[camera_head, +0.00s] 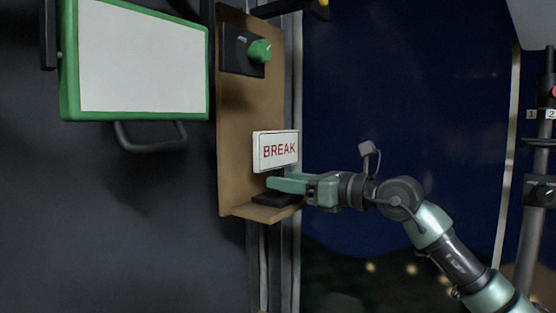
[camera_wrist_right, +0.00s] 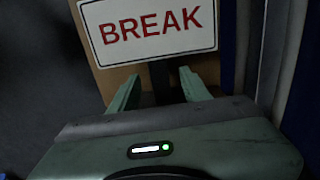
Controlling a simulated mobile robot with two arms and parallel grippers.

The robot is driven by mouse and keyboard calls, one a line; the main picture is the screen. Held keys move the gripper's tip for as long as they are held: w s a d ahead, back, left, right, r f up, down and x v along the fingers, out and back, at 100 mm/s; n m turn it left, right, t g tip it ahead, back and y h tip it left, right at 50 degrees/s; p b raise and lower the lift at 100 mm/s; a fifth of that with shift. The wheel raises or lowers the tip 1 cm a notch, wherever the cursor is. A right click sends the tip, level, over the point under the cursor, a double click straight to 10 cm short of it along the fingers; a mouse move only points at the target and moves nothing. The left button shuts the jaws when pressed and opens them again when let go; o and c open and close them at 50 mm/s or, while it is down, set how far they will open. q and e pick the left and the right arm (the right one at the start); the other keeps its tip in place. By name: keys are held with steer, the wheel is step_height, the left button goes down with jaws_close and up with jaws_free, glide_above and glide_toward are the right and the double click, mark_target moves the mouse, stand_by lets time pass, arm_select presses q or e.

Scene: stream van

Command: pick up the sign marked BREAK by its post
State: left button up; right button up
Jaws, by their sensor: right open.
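The sign marked BREAK (camera_head: 275,150) is a white plate with red letters, standing upright on a dark base (camera_head: 276,199) on a small wooden shelf. Its plate also fills the top of the right wrist view (camera_wrist_right: 150,30). Its dark post (camera_wrist_right: 160,78) shows below the plate there, between the two fingers. My right gripper (camera_head: 272,182) is open just under the plate, with its fingers (camera_wrist_right: 160,88) on either side of the post. I cannot tell whether they touch it. My left gripper is not in view.
The wooden board (camera_head: 236,150) stands behind the sign and carries a green knob (camera_head: 260,51) on a dark box. A green-framed white panel (camera_head: 143,62) with a handle hangs at upper left. A dark window area lies to the right.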

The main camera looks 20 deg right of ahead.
steer(key=x, duration=0.3)
steer(key=shift+s+d, duration=0.15)
jaws_close()
